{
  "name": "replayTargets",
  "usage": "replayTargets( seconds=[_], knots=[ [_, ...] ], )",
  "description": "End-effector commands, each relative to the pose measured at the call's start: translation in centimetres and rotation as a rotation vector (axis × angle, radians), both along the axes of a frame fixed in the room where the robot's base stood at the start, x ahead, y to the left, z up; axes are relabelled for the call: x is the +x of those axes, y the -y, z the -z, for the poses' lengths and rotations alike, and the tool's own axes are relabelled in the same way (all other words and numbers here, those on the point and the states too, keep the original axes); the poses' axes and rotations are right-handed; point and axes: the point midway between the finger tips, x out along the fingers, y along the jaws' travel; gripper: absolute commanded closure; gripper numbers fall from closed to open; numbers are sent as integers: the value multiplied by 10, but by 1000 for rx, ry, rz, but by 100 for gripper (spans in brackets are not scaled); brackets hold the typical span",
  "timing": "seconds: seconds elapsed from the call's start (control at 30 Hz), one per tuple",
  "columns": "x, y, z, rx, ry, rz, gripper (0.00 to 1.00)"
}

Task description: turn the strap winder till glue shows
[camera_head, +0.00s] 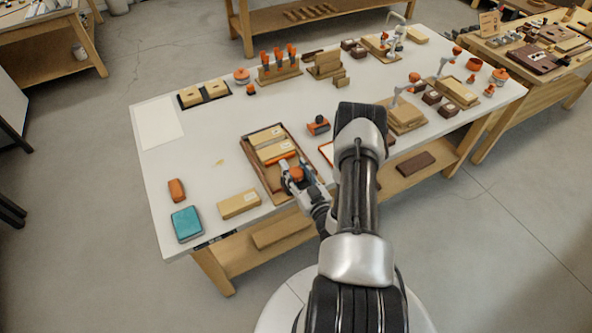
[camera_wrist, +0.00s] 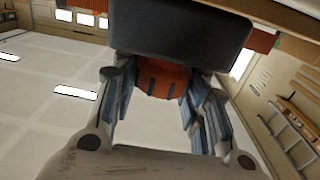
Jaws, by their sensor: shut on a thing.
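An orange knob (camera_head: 297,174), which I take to be the strap winder, shows at the front right of a brown wooden tray (camera_head: 250,168). Tan wooden blocks (camera_head: 266,137) lie in this tray. My gripper (camera_head: 292,179) is at the knob, at the tray's right side. In the wrist view my gripper (camera_wrist: 155,92) has its fingers on either side of the orange knob (camera_wrist: 163,80) and is shut on it. A dark block (camera_wrist: 180,38) hides part of the knob there. The strap is not clear, and I cannot make out any glue.
A teal box (camera_head: 187,224), an orange-brown block (camera_head: 176,190) and a tan block (camera_head: 239,204) lie left of the tray. My arm hides part of the table to the right. The table's left middle is mostly clear.

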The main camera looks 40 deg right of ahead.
Motion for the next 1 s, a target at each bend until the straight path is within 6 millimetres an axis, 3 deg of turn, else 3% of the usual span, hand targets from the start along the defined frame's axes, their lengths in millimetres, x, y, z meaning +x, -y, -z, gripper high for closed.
replayTargets(
  seconds=[0.47, 1.0],
  knots=[
    [5, -1, 9, -8, 2, 277, 83],
    [4, -3, -1, -6, 1, 646, 83]
  ],
)
